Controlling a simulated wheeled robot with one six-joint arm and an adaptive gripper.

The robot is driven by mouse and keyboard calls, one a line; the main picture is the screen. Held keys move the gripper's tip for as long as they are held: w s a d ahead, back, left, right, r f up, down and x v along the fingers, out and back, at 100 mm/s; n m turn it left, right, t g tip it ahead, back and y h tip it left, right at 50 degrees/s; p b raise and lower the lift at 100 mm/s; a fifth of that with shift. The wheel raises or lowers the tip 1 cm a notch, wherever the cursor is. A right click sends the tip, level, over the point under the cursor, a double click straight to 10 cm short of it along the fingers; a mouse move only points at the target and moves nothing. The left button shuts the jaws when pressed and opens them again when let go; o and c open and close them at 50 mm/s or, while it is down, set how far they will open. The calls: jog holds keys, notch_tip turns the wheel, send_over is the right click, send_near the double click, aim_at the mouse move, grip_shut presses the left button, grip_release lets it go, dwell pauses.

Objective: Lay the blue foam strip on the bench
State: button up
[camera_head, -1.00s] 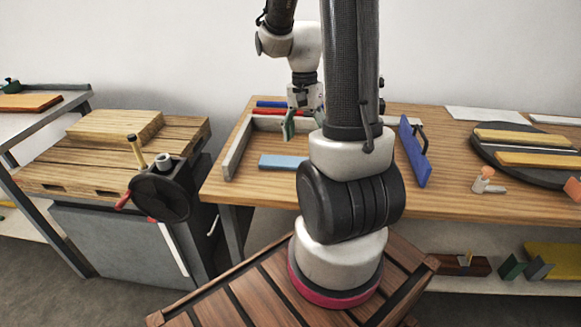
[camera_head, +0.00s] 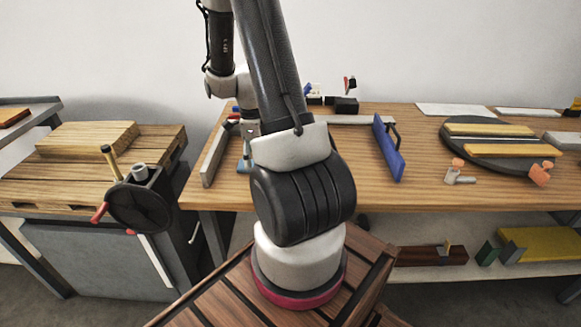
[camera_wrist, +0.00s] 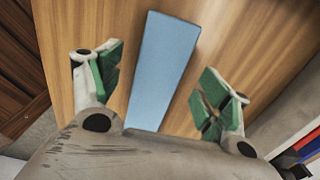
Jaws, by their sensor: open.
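The blue foam strip (camera_wrist: 166,60), a flat light-blue piece, lies on the wooden bench (camera_wrist: 230,25) in the wrist view. My gripper (camera_wrist: 157,88) is open, with its green-padded fingers on either side of the strip and a gap to it on both sides. Its near end is hidden by the gripper body. In the head view my gripper (camera_head: 246,150) is low over the left part of the bench (camera_head: 340,205), and only a bit of the strip (camera_head: 243,168) shows; my arm hides the rest.
A grey rail (camera_head: 216,152) borders the bench's left side. A blue float with a handle (camera_head: 388,148) stands to the right of my arm. A dark turntable (camera_head: 470,150) with yellow strips is farther right. The bench is clear between them.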

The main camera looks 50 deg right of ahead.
notch_tip(320, 180, down, 2)
jog(key=shift+f, duration=0.1)
jog(key=shift+c, duration=0.2)
jog(key=c, duration=0.9)
